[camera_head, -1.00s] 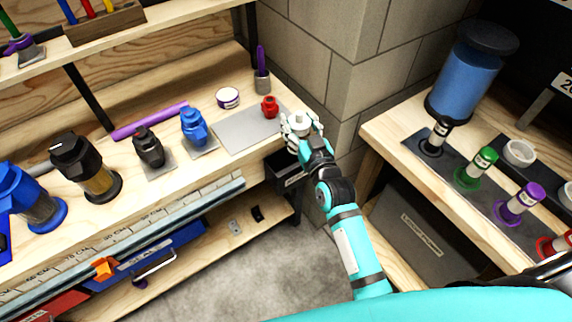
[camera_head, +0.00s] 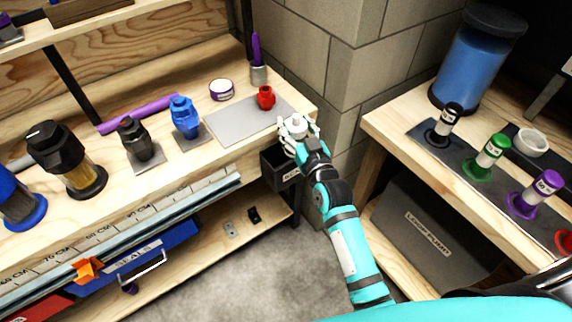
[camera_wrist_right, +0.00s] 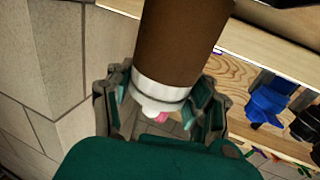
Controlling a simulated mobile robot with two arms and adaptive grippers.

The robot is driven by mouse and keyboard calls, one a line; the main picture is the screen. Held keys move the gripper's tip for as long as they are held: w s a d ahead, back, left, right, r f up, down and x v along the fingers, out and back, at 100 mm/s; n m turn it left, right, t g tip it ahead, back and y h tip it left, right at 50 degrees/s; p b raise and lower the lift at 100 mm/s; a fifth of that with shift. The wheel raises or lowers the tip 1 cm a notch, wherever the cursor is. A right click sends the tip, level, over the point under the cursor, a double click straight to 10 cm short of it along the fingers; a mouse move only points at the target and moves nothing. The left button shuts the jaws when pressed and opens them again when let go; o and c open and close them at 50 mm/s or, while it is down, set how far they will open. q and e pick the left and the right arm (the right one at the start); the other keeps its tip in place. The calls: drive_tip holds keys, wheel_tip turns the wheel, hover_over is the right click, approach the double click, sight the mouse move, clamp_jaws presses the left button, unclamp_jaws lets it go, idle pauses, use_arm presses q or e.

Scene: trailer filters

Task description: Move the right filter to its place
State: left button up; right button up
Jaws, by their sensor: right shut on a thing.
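My right gripper (camera_head: 297,136) is shut on a filter, at the right front corner of the wooden bench (camera_head: 245,158). In the right wrist view the filter (camera_wrist_right: 178,42) is a brown cylinder with a white end, and the fingers of the gripper (camera_wrist_right: 160,105) close around that white end. In the head view only a white part of the filter (camera_head: 296,121) shows, and its brown body is hidden. My left gripper is not in view.
A grey mat (camera_head: 238,128) with a small red part (camera_head: 265,97) lies behind the gripper. A blue filter housing (camera_head: 185,117) and a black one (camera_head: 137,139) stand to its left. A block wall (camera_head: 310,60) rises behind. A dark bin (camera_head: 284,166) hangs below the bench corner.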

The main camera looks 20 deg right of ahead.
drive_tip(key=o, duration=1.2)
drive_tip(key=shift+o, duration=0.2)
drive_tip(key=s+d, duration=0.1)
drive_tip(key=s, duration=1.1)
drive_tip(key=s+a+f+g+p, duration=0.1)
drive_tip(key=s+f+g, duration=0.2)
drive_tip(key=f, duration=0.8)
drive_tip(key=s+f+g+p, duration=0.1)
drive_tip(key=s+f+g, duration=0.25)
drive_tip(key=f, duration=0.75)
drive_tip(key=s+a+f+g+p, duration=0.1)
drive_tip(key=s+f+g, duration=0.15)
drive_tip(key=f, duration=0.75)
drive_tip(key=s+d+f+g, duration=0.2)
drive_tip(key=s+f, duration=0.4)
drive_tip(key=s, duration=0.4)
drive_tip(key=s+d+f+n+g+h+p, duration=0.1)
drive_tip(key=s+d+f+g, duration=0.2)
drive_tip(key=s, duration=0.7)
drive_tip(key=s+d+f+g, duration=0.2)
drive_tip(key=s+f+g, duration=0.1)
drive_tip(key=s+f, duration=0.5)
drive_tip(key=shift+s+d+f+h+p, duration=0.25)
drive_tip(key=shift+s+f+h+p, duration=0.1)
drive_tip(key=shift+s, duration=0.75)
